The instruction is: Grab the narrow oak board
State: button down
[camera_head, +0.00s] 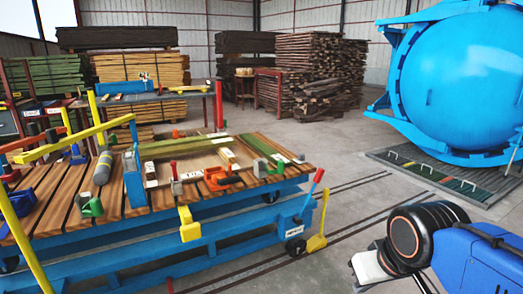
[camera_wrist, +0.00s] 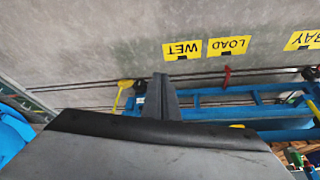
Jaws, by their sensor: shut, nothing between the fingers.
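My gripper (camera_wrist: 161,92) shows in the wrist view as dark fingers close together, shut and empty, over grey floor and part of a blue frame. In the head view my arm is at the lower right, clear of the cart. Several boards lie on the slatted top of the blue cart (camera_head: 52,212) at the left. I cannot tell which is the narrow oak board.
Clamps, a red lever (camera_head: 312,190) and a yellow bar (camera_head: 65,143) stand around the cart. A blue autoclave (camera_head: 465,75) is at the right. Timber stacks (camera_head: 310,65) stand at the back. Floor between cart and autoclave is mostly clear, with rails.

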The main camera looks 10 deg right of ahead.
aim_at(273, 156)
jog(key=z, duration=0.25)
jog(key=i, duration=1.1)
jog(key=i+u, duration=0.15)
jog(key=i, duration=0.3)
jog(key=i+l+u, duration=0.15)
jog(key=i, duration=0.3)
jog(key=i+l+u, duration=0.15)
jog(key=i, duration=0.3)
